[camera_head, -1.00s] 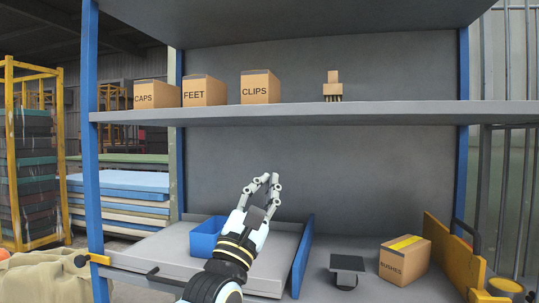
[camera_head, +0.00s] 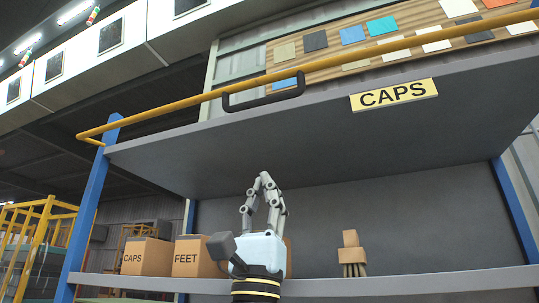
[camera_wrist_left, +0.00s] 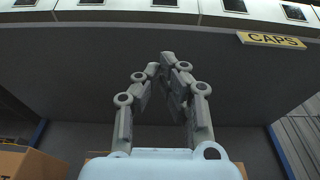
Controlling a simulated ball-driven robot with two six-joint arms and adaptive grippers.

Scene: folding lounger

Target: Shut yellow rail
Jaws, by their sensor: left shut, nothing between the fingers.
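The yellow rail (camera_head: 180,108) runs along the front of the top shelf (camera_head: 300,125) in the head view, from the blue post at left up to the right edge. A dark handle (camera_head: 262,98) hangs from it. The rail's right end is out of view, so I cannot tell whether it is latched. My left gripper (camera_head: 263,178) is shut and empty, pointing up below the top shelf and under the handle, apart from the rail. In the left wrist view its fingertips (camera_wrist_left: 168,58) meet in front of the shelf's underside. My right gripper is not in view.
A CAPS sign (camera_head: 394,95) is on the top shelf's edge. On the lower shelf (camera_head: 410,282) stand a CAPS box (camera_head: 147,257), a FEET box (camera_head: 193,257) and a brush (camera_head: 352,253). Blue posts (camera_head: 88,205) flank the rack. The space between the shelves is mostly free.

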